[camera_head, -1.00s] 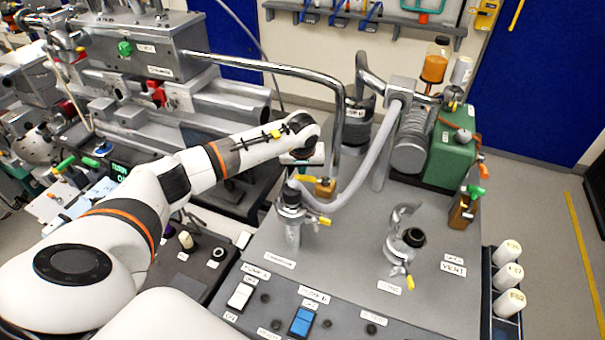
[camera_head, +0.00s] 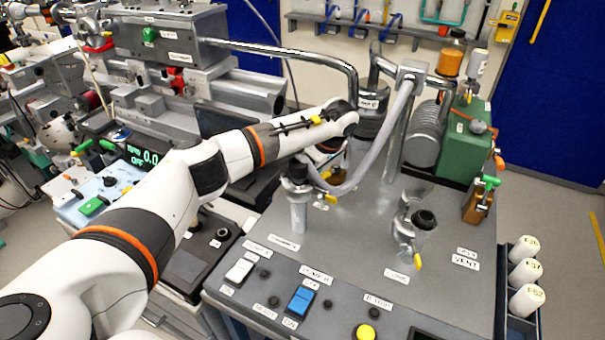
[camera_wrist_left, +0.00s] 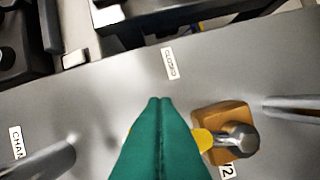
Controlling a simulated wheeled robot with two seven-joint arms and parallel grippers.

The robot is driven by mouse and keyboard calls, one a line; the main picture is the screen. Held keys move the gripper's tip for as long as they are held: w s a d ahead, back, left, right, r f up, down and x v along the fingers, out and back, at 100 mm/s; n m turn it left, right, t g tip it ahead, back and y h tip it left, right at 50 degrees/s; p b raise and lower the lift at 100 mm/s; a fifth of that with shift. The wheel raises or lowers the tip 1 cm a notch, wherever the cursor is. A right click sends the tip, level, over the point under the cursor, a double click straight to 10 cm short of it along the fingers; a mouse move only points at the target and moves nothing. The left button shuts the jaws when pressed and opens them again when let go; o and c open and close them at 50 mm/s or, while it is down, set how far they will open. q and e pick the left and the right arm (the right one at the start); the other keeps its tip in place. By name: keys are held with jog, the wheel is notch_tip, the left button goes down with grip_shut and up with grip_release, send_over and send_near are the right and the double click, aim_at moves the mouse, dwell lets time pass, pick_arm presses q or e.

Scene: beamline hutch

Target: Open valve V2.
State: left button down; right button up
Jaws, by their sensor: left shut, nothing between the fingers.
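Valve V2 is a brass block with a round metal stem (camera_wrist_left: 236,140) and a yellow handle (camera_wrist_left: 203,139) in the left wrist view. My left gripper (camera_wrist_left: 160,101), with green fingers, is shut and empty. It hides the middle of the handle; a bit of yellow shows at its left edge. I cannot tell whether it touches the handle. In the head view, part of the brass block (camera_head: 338,173) shows beside my wrist; the fingers are hidden. My right gripper is not in view.
A grey hose (camera_head: 377,150) curves close to my left wrist. A metal post (camera_head: 298,205) stands in front, and another valve (camera_head: 408,228) to its right. A green pump box (camera_head: 463,145) and a brass vent valve (camera_head: 478,203) stand at the right.

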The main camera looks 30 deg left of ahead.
pick_arm(q)
jog(key=shift+s+d+n, duration=0.1)
jog(key=shift+d+n, duration=0.15)
jog(key=shift+n, duration=0.05)
jog(key=shift+s+d, duration=0.2)
jog(key=shift+d, duration=0.5)
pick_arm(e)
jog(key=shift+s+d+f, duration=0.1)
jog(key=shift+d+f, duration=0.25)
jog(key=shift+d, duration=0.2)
pick_arm(q)
jog(key=shift+d+b, duration=0.1)
jog(key=shift+b, duration=0.2)
